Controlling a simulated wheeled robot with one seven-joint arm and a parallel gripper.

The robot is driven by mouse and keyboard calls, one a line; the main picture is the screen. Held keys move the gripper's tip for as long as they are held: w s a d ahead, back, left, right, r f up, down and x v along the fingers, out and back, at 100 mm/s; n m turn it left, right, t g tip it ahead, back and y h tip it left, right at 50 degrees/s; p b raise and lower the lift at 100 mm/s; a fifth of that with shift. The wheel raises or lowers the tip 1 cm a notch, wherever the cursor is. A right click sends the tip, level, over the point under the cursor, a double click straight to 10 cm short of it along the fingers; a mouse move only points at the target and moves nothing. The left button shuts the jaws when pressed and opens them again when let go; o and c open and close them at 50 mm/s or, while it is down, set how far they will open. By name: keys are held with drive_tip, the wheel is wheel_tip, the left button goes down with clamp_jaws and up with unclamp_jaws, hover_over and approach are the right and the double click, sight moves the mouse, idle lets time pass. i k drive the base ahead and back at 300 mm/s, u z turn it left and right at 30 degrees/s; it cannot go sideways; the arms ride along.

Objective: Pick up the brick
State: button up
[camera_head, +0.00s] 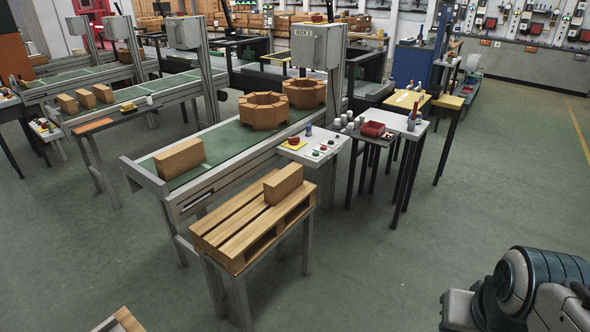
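A tan rectangular brick (283,184) stands on the right part of a slatted wooden pallet (222,230). The pallet rests on a metal-legged stand at the front of a conveyor. A second, similar brick (179,159) stands on the near left end of the green conveyor belt (217,148). Part of my arm shows at the lower right, well apart from the pallet and both bricks. My gripper itself is not in view.
Two ring-shaped brown pieces (264,111) sit farther along the belt. A control panel (312,145) juts from the conveyor's side. Small tables (407,124) with tools stand to its right. Another conveyor with several bricks (86,99) is at left. The right floor is clear.

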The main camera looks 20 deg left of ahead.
sight(282, 183)
drive_tip(key=i, duration=1.15)
drive_tip(key=u, duration=1.3)
drive_tip(key=i, duration=1.65)
drive_tip(key=z, duration=0.05)
